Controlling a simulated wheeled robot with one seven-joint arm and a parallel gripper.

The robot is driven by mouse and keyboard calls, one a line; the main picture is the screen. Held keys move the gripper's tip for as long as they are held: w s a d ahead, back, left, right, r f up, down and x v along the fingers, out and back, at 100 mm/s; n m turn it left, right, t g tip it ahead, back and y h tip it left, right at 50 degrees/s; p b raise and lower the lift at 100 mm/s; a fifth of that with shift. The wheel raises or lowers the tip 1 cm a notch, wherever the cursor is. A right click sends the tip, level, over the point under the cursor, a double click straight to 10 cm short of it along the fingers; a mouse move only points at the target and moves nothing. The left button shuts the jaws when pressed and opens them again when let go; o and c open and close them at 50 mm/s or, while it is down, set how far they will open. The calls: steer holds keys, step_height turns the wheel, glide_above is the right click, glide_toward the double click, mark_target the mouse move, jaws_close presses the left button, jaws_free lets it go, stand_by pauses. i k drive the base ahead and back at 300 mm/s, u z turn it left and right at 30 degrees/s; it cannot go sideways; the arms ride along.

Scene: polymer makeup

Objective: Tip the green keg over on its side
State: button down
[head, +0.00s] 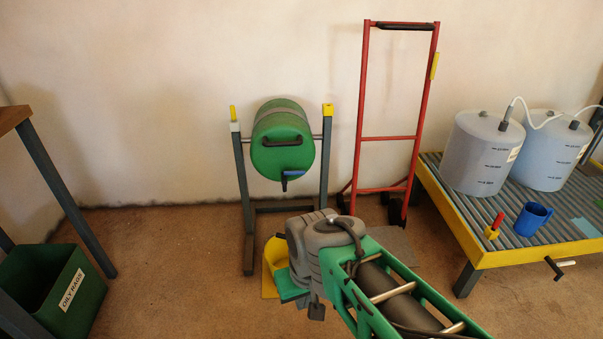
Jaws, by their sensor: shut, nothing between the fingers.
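The green keg (283,150) hangs between the two uprights of a grey stand (243,185), clear of the floor. Its round end faces me, with a dark bar across it and a blue-handled tap (290,176) low on it. Its body runs back toward the wall, so it looks to lie about on its side; its exact tilt is hard to tell. My gripper (308,306) is low in front of the stand, below the keg and apart from it. It is shut and empty; its fingers are partly hidden by my wrist.
A yellow container (273,257) stands partly behind my gripper. A red hand truck (362,140) leans at the wall, right of the stand. A yellow-edged slatted platform (479,260) bears two translucent tanks (480,155) and a blue mug (532,219). A green rag bin (72,290) stands left; floor between is clear.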

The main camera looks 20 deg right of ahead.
mark_target(281, 139)
steer(key=z, duration=0.1)
steer(key=k, duration=0.5)
steer(key=u, duration=1.15)
steer(key=i, duration=1.5)
steer(key=z, duration=0.75)
steer(key=i, duration=0.25)
steer(key=z, duration=0.3)
